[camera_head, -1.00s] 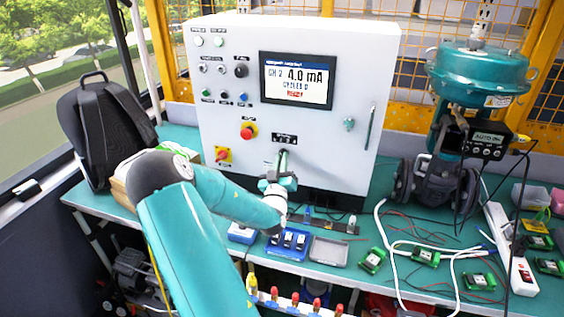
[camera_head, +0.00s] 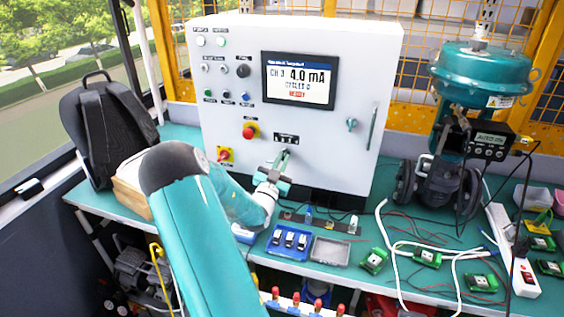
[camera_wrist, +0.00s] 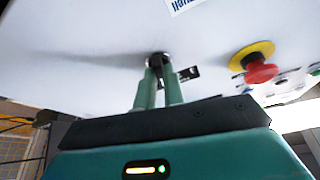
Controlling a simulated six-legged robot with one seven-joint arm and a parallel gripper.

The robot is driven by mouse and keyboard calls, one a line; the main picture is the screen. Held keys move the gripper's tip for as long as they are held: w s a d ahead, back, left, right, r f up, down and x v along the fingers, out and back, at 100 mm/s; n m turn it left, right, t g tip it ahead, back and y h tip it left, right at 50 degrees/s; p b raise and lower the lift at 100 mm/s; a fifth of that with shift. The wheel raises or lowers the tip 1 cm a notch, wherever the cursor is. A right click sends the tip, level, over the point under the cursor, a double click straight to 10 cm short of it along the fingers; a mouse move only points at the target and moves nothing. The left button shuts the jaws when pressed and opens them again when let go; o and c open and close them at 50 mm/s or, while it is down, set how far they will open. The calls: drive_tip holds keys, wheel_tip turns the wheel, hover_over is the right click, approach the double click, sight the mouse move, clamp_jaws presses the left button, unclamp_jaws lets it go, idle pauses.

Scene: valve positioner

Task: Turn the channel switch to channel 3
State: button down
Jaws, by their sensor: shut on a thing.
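The channel switch is a small dark knob (camera_wrist: 157,57) on the front of the white control cabinet (camera_head: 225,110). In the head view it sits below a black label strip (camera_head: 286,138) and is mostly hidden by my gripper (camera_head: 281,161). In the wrist view my gripper (camera_wrist: 158,68) has its two green fingers closed on the knob from either side. The cabinet screen (camera_head: 298,79) reads CH 3 and 4.0 mA.
A red emergency stop button (camera_head: 249,131) and a red-yellow switch (camera_head: 225,154) are left of my gripper. A blue tray (camera_head: 273,250) and a grey tray (camera_head: 330,251) lie on the bench below. A teal valve (camera_head: 480,75) stands at right.

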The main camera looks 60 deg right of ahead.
idle(0.3)
drive_tip(key=c, duration=1.5)
unclamp_jaws()
drive_tip(key=v, duration=0.7)
drive_tip(key=shift+a, duration=0.25)
drive_tip(key=shift+s+f, duration=0.1)
